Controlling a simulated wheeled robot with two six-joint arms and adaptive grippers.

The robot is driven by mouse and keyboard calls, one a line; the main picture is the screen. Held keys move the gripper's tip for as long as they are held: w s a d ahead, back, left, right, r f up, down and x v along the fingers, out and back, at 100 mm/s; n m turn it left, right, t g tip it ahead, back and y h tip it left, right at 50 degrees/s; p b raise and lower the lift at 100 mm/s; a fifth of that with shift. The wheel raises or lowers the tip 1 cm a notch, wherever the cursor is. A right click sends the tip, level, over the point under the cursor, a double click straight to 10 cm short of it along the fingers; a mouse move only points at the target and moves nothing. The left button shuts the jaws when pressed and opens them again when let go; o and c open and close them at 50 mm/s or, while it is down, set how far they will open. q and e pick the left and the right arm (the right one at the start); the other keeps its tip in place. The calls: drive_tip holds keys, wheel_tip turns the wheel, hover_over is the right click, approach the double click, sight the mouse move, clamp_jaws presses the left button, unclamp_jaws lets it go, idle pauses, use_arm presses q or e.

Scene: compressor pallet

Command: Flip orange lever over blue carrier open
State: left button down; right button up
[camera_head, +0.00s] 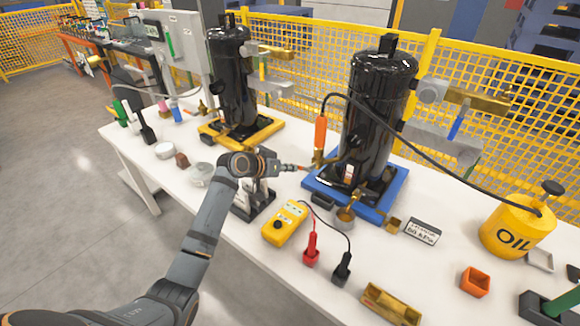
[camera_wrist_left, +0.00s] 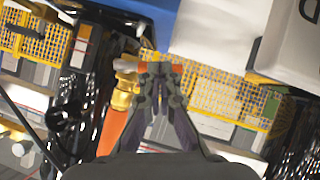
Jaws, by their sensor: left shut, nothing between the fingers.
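The compressor stands on the blue carrier (camera_head: 374,216) on the white table. My left gripper (camera_head: 306,168) reaches in from the left, beside the brass fitting below the lever. Its fingers are shut and empty. My right gripper is not in view.
A second black compressor (camera_head: 233,80) stands on a yellow carrier (camera_head: 262,134) behind left. A yellow meter (camera_head: 285,223) with red and black probes lies in front of the blue carrier. An oil can (camera_head: 515,228) stands at right, and yellow mesh fencing (camera_head: 500,95) runs behind.

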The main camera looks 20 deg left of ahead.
use_arm(q)
drive_tip(key=shift+a+f+n+h, duration=0.1)
drive_tip(key=shift+f+n+h, duration=0.15)
drive_tip(key=shift+n+h, duration=0.05)
drive_tip(key=shift+d+f+n+h, duration=0.2)
drive_tip(key=shift+f+n+h, duration=0.4)
drive_tip(key=shift+f, duration=0.25)
drive_tip(key=shift+s+d+f, duration=0.1)
drive_tip(key=shift+f, duration=0.15)
drive_tip(key=shift+r, duration=0.1)
idle(0.4)
drive_tip(key=shift+r+p, duration=0.65)
drive_tip(key=shift+r, duration=0.1)
